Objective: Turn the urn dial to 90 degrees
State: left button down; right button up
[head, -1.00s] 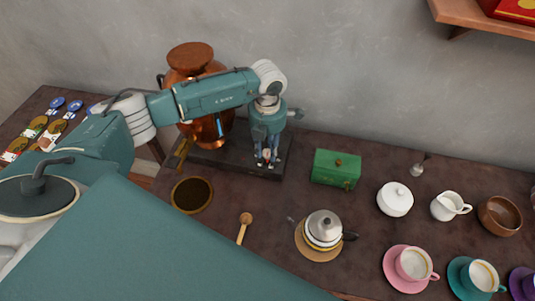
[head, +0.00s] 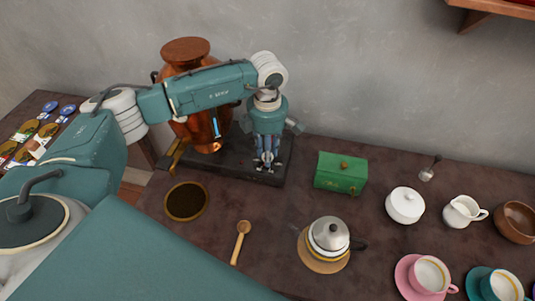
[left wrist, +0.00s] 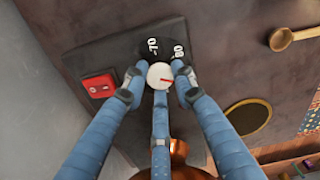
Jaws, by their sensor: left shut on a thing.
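The copper urn (head: 190,50) stands at the back left on a dark base (head: 225,168). My left gripper (head: 266,160) points down at the right part of this base. My right gripper is not in view.
A red switch (left wrist: 100,87) sits beside the dial on the base. A green box (head: 340,175) stands to the right. A wooden spoon (head: 241,240), a round dark-centred piece (head: 187,201) and a teapot (head: 329,235) lie in front. Cups and saucers fill the right side.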

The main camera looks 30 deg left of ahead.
pick_arm(q)
jog(key=shift+r, duration=0.1)
dwell(0.3)
jog(key=c, duration=1.4)
grip_release()
notch_tip(320, 180, up, 12)
jog(key=shift+r, duration=0.1)
